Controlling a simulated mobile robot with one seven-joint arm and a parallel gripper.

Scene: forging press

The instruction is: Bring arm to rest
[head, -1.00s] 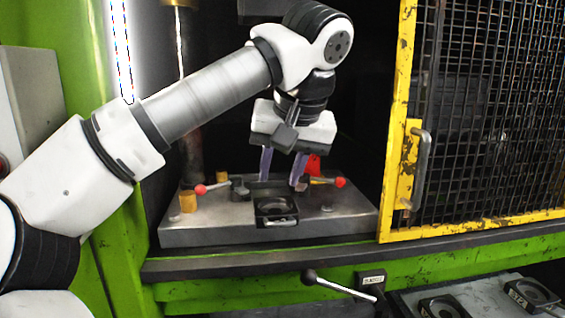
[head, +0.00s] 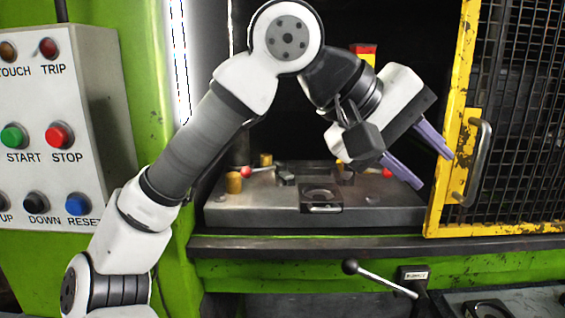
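My gripper (head: 433,168) is in front of the press opening at the right, tilted down and to the right. Its two purple fingers are spread apart with nothing between them. It is above and to the right of the die plate and appears close in front of the yellow door frame; I cannot tell the exact gap. My white and grey arm rises from the lower left, bends at the top and comes down to the gripper.
The grey die plate (head: 255,214) holds a dark square die (head: 320,197) and red-knobbed handles (head: 246,172). A yellow-framed mesh door (head: 449,190) is at right. A button panel (head: 62,100) is at left. A black-knobbed lever (head: 378,279) sticks out below.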

